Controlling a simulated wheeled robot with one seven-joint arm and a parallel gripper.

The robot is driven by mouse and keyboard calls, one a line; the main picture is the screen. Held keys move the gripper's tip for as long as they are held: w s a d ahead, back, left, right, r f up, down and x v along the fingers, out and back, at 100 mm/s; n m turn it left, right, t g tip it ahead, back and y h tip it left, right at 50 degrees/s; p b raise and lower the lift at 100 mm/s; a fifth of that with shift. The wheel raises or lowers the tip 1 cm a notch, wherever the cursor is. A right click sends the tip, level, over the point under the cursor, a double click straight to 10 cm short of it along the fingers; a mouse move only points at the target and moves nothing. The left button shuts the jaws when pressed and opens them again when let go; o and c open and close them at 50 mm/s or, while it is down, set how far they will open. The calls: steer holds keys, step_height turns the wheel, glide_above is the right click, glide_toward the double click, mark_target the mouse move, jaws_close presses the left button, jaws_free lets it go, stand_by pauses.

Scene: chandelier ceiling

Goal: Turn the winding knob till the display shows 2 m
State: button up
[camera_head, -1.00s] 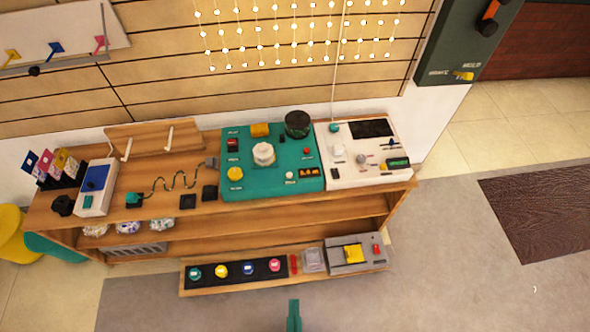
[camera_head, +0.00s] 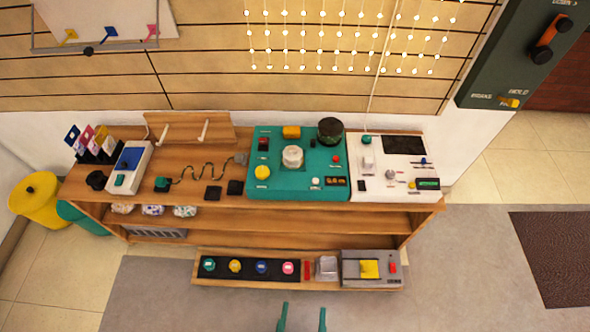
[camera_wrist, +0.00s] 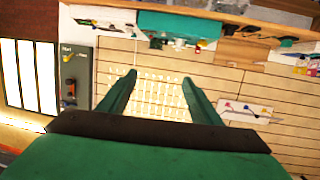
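A green panel (camera_head: 283,190) stands on the shelf top. A large white round knob (camera_head: 292,156) is at its middle, a yellow knob (camera_head: 262,172) at its front left, and a dark cylinder (camera_head: 329,130) at its back right. A small dark display (camera_head: 335,183) is at its front right; its digits are too small to read. I cannot tell for certain which knob is the winding knob. My gripper (camera_head: 302,318) is open and empty, well in front of the shelf. In the wrist view its two green fingers (camera_wrist: 158,76) are spread apart, touching nothing.
A white panel (camera_head: 385,183) with a dark screen and small controls adjoins on the right. A white box (camera_head: 129,168) and a wavy wire (camera_head: 206,170) are to the left. A low shelf (camera_head: 225,283) juts out below. The grey floor in front is clear.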

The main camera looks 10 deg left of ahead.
steer(key=w+a+f+g+y, duration=0.1)
steer(key=w+a+f, duration=0.55)
steer(key=f, duration=0.25)
steer(key=w+a+f+n+g+y, duration=0.2)
steer(key=w+a+f+n, duration=0.15)
steer(key=w+a, duration=0.45)
steer(key=w+a+f+n+g+y, duration=0.2)
steer(key=w+a+n+g, duration=0.15)
steer(key=w+a, duration=0.4)
steer(key=w+a+f+n+g+y, duration=0.2)
steer(key=w+a+f+n, duration=0.15)
steer(key=w+a, duration=0.45)
steer(key=w+a+r+n+g, duration=0.2)
steer(key=w+n, duration=0.2)
steer(key=n+g+h, duration=0.5)
steer(key=n+h, duration=0.2)
steer(key=n, duration=0.2)
glide_toward(262, 171)
step_height(262, 171, down, 8)
steer(key=shift+d+r, duration=0.15)
steer(key=shift+s+a, duration=0.15)
steer(key=shift+a, duration=0.1)
